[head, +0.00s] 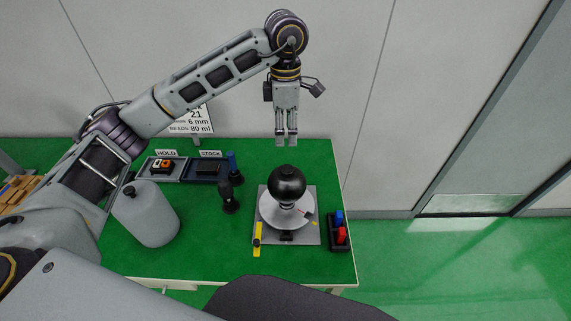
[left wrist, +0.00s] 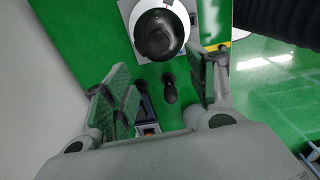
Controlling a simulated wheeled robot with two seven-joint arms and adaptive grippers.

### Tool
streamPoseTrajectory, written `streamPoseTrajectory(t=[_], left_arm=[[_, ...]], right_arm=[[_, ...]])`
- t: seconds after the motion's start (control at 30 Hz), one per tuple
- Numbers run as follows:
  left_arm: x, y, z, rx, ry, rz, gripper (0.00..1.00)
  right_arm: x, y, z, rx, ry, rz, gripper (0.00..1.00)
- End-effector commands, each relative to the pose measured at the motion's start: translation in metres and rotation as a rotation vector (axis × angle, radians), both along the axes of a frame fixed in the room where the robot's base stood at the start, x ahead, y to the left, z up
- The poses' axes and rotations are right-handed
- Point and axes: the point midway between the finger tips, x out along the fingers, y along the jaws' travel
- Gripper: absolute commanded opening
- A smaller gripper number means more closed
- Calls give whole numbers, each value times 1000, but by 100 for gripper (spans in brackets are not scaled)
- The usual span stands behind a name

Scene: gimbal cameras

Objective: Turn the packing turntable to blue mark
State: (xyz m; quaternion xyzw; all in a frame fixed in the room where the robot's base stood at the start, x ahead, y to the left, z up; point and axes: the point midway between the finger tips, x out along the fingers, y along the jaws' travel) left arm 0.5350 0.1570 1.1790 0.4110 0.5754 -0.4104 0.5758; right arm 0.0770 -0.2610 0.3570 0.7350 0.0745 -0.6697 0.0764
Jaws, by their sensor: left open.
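The turntable is a pale round disc (head: 270,211) on a grey square plate (head: 310,238), with a large black ball knob (head: 286,183) over its middle. A small dark pointer-like part and a reddish spot show at the disc's right side. I cannot make out a blue mark on it. In the left wrist view the black knob (left wrist: 158,33) and disc (left wrist: 184,12) are at the top. My left gripper (head: 286,143) points down above the table's back edge, behind the knob and apart from it. Its fingers (left wrist: 160,68) are spread and empty. My right gripper is not in view.
A yellow piece (head: 257,238) lies at the plate's left edge. A black holder (head: 338,243) with blue and red pieces stands right. Left are a black-handled tool (head: 229,196), HOLD tray (head: 163,169), STOCK tray (head: 207,169) and grey jug (head: 150,218). Green tabletop (head: 200,240) is bare between.

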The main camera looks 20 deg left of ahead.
Motion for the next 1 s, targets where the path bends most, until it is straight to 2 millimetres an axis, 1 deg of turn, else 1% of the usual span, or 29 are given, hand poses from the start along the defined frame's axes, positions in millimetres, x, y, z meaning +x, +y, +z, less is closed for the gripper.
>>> streamPoseTrajectory(t=[0.27, 0.47, 0.67, 1.0], left_arm=[[0, 0, -3, 0, 0, 0, 58], [0, 0, -16, 1, 3, 1, 58], [-1, 0, -38, 1, 3, 0, 58], [-1, 0, -83, 0, 3, 0, 58]], right_arm=[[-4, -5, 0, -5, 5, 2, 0], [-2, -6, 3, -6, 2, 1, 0], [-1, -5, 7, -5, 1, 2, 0], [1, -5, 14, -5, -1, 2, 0]])
